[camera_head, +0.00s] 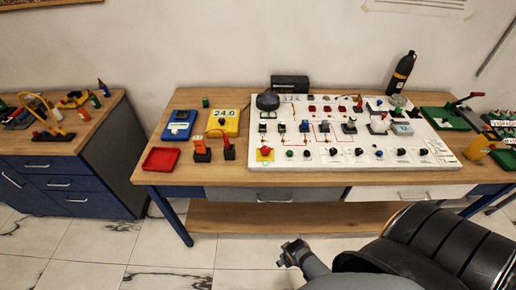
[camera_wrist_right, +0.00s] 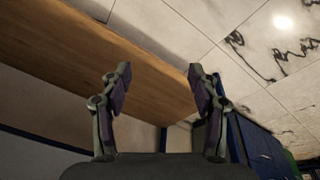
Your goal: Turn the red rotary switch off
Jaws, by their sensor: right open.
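A red rotary switch (camera_head: 265,151) sits on a yellow plate at the lower left corner of the white panel (camera_head: 450,163) on the workbench. Its handle is too small in the head view to tell which way it points. My right gripper (camera_head: 287,254) is in front of the bench and below its top, over the floor, well apart from the switch. In the right wrist view the gripper (camera_wrist_right: 160,68) is open with nothing between its fingers. The switch does not show there. My left gripper is not in view.
The panel carries several other knobs, buttons and wires. A red tray (camera_head: 161,160), a blue multimeter (camera_head: 179,125) and a yellow meter (camera_head: 223,122) stand left of it. A black bottle (camera_head: 401,73) is behind. The bench's front edge (camera_head: 230,181) lies between gripper and panel.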

